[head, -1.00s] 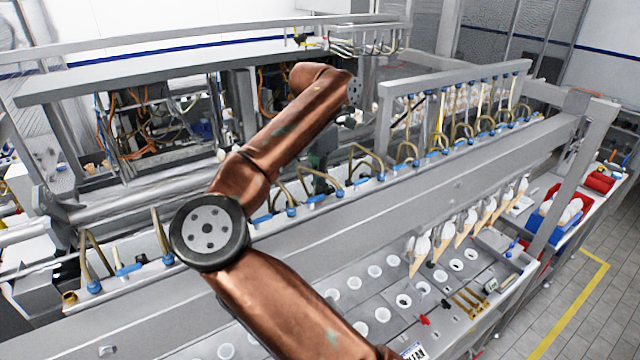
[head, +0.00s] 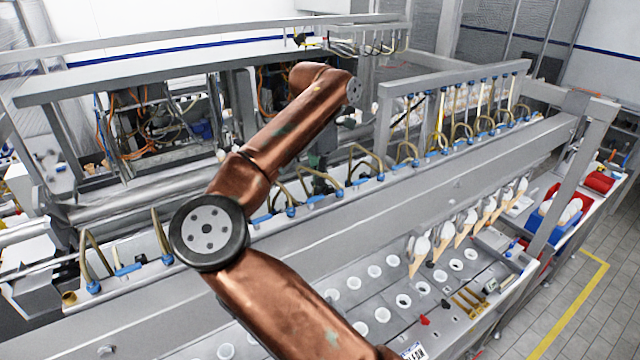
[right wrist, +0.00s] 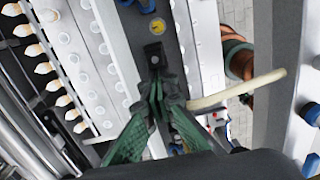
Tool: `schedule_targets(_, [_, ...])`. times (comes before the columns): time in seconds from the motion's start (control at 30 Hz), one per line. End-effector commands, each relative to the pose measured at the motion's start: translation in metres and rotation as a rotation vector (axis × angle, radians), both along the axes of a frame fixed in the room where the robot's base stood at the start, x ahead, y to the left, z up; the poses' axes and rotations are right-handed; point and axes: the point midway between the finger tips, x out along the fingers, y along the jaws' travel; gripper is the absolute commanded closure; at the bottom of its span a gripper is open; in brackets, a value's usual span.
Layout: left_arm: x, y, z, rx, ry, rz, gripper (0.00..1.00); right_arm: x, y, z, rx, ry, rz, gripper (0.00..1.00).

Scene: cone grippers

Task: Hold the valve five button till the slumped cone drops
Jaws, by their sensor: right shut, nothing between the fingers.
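My right gripper (right wrist: 155,58) has green fingers that meet at dark tips, with nothing between them. In the right wrist view the tips point at a grey rail, just below a round yellow button (right wrist: 157,26); contact does not show. Its number cannot be read. In the head view dark green gripper parts (head: 320,160) show behind my copper arm, near the blue-fitted valves (head: 337,192). A row of filled cones (head: 418,255) hangs under the front beam, and cones (right wrist: 46,68) also show in the right wrist view. I cannot tell which one is slumped. My left gripper is out of view.
Bent brass-coloured tubes (head: 408,152) stand along the rail. Below the beam is a grey plate (head: 360,290) with several white-rimmed holes. A blue bin (head: 566,226) and a red box (head: 600,181) are at the right. A pale curved tube (right wrist: 240,88) passes beside my gripper.

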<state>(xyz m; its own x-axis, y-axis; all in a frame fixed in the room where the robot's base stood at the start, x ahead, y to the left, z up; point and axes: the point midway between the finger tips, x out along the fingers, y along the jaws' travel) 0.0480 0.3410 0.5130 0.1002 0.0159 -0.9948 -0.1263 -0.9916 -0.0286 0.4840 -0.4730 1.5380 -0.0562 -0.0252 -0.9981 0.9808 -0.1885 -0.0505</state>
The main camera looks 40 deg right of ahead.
Motion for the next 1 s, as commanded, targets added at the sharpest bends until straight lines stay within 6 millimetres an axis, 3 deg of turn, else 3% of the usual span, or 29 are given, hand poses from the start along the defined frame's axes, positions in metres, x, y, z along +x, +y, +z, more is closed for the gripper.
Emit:
schedule_targets(0.07, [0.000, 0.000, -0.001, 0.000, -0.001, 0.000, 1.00, -0.003, 0.000, -0.010, 0.014, 0.021, -0.008, 1.00])
schedule_targets(0.27, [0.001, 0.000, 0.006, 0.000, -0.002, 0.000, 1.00, -0.004, -0.001, 0.001, 0.011, 0.019, -0.010, 1.00])
schedule_targets(0.47, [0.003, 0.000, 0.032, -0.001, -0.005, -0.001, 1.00, -0.006, -0.003, 0.043, 0.002, 0.006, -0.017, 1.00])
schedule_targets(0.6, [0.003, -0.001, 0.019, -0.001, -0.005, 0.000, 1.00, -0.004, -0.003, 0.072, -0.001, 0.001, -0.013, 1.00])
schedule_targets(0.8, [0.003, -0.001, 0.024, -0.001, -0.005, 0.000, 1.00, 0.000, -0.001, 0.115, 0.000, -0.002, -0.010, 1.00])
schedule_targets(1.0, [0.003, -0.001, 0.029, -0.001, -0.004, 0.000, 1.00, 0.001, -0.001, 0.137, -0.001, 0.000, -0.013, 1.00])
